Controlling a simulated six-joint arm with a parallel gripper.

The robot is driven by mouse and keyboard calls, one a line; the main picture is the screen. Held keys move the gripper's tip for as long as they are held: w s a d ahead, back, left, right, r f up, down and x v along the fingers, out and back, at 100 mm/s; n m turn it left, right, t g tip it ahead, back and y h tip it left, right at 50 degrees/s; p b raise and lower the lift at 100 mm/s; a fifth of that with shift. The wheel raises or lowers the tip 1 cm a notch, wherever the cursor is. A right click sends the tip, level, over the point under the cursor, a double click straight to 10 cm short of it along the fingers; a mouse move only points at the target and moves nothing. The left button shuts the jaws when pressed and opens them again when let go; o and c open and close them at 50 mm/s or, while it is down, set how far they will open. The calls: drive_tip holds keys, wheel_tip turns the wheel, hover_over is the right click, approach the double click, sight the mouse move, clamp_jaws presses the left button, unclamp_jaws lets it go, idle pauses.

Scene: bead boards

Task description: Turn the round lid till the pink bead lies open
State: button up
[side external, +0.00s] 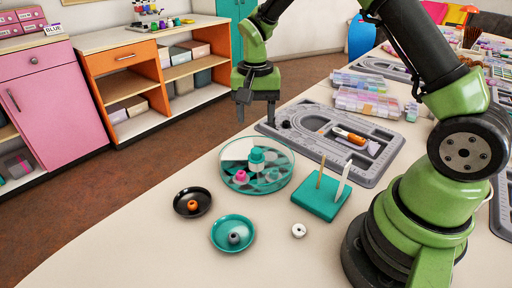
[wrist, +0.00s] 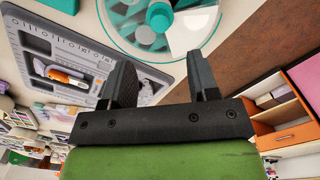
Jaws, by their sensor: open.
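My gripper (side external: 256,118) is open and empty, pointing down above and behind the lid. In the wrist view the lid (wrist: 122,35) and knob (wrist: 159,14) lie beyond the fingertips (wrist: 163,72). The pink bead is not visible there.
A black dish (side external: 181,209) with an orange bead and a teal dish (side external: 220,246) with a grey bead stand in front. A teal peg stand (side external: 315,208) is to the right, near a white bead (side external: 299,230). A grey bead board (side external: 373,178) lies behind.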

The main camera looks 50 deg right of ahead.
sight(256, 150)
drive_tip(key=shift+m, duration=0.3)
wheel_tip(256, 150, down, 10)
drive_tip(key=shift+d+r, duration=0.1)
